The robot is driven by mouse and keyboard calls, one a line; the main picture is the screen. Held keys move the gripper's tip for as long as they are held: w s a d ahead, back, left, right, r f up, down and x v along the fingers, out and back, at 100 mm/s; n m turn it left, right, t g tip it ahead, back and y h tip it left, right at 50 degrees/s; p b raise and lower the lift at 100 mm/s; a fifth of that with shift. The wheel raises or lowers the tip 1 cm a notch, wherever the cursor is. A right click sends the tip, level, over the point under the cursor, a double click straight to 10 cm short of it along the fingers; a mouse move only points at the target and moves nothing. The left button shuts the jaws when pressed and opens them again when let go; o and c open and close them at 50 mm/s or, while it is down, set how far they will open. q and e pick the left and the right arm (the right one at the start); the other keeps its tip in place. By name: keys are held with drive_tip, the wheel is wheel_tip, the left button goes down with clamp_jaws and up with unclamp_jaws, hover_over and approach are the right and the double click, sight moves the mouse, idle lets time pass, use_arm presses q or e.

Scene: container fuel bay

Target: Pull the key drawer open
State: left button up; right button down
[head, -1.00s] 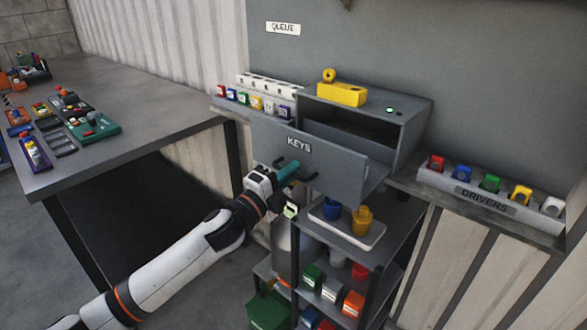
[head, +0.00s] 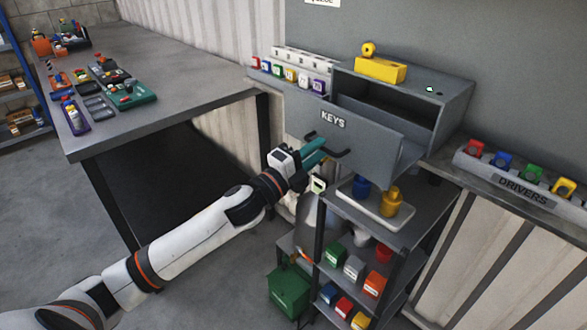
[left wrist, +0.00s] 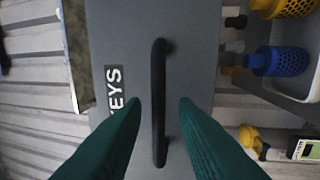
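The grey key drawer's front, marked KEYS (head: 375,142), stands well out from its grey cabinet (head: 448,103), and the drawer is open. Its black bar handle (head: 343,154) is on the front; it also shows in the left wrist view (left wrist: 158,75). My left gripper (head: 322,147) is at the handle with its teal fingers apart. In the left wrist view the fingertips (left wrist: 158,104) are on either side of the bar, with a gap on each side. The drawer's inside is mostly hidden by its front. My right gripper is not in view.
A shelf stand with a white tray (head: 372,208) holding blue and yellow cups is under the drawer. A DRIVERS rack (head: 525,190) is at the right. A yellow block (head: 380,70) sits on the cabinet. A workbench (head: 170,92) with small parts is at the left.

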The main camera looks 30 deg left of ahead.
use_arm(q)
drive_tip(key=b+v, duration=0.2)
drive_tip(key=v, duration=0.8)
drive_tip(key=shift+w+f, duration=0.1)
